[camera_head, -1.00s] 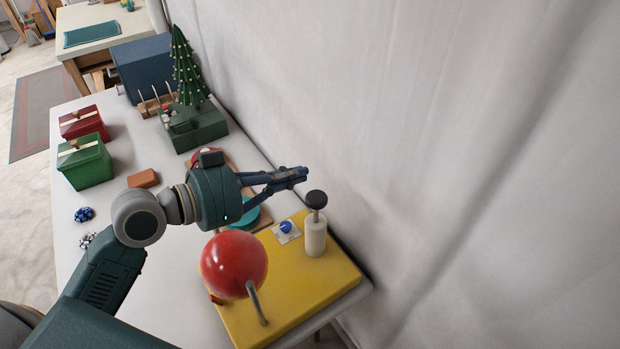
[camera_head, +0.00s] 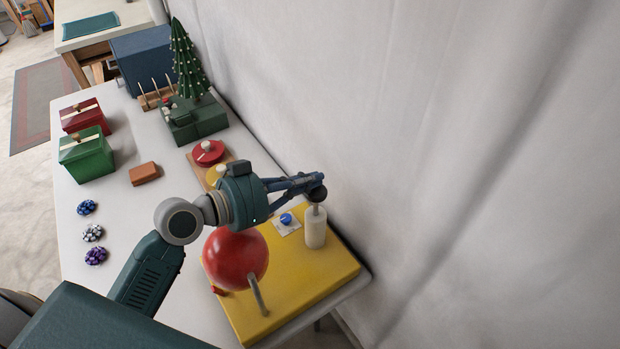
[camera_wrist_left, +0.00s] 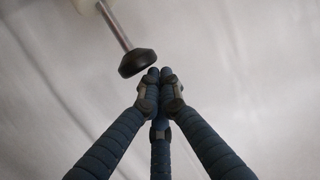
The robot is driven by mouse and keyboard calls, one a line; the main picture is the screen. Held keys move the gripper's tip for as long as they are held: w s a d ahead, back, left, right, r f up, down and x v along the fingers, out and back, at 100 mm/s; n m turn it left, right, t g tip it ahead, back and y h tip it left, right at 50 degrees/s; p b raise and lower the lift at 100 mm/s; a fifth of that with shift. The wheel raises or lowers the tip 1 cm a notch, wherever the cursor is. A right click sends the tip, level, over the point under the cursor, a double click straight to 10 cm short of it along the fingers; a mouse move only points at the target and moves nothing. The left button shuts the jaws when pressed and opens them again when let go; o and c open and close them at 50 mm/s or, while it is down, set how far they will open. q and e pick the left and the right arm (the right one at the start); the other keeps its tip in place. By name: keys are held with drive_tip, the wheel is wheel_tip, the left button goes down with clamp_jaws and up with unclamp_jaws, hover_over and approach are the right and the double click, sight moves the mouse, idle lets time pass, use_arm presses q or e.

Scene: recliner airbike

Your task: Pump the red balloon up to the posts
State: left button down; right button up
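The round red balloon (camera_head: 236,258) sits on the yellow base (camera_head: 285,305). A grey post (camera_head: 258,296) stands at its near right side; any other post is hidden. A white pump cylinder (camera_head: 315,228) with a raised rod and black knob (camera_head: 317,195) stands on the base's far right part. My left gripper (camera_head: 315,181) is at the knob, partly covering it. In the left wrist view its fingertips (camera_wrist_left: 160,76) are together and empty, just beside the black knob (camera_wrist_left: 137,63). I cannot tell whether they touch. My right gripper is not in view.
A blue dial (camera_head: 286,219) sits on the base near the pump. A white curtain-like wall (camera_head: 450,170) rises close behind the pump. Red (camera_head: 85,116) and green (camera_head: 87,155) boxes, a small tree (camera_head: 186,65) and several bows lie farther along the white table.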

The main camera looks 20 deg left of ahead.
sight(310, 194)
use_arm(q)
wheel_tip(310, 194, down, 6)
drive_tip(key=b, duration=0.4)
drive_tip(key=shift+r, duration=0.25)
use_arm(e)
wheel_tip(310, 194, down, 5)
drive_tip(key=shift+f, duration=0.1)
use_arm(q)
drive_tip(key=shift+r, duration=0.1)
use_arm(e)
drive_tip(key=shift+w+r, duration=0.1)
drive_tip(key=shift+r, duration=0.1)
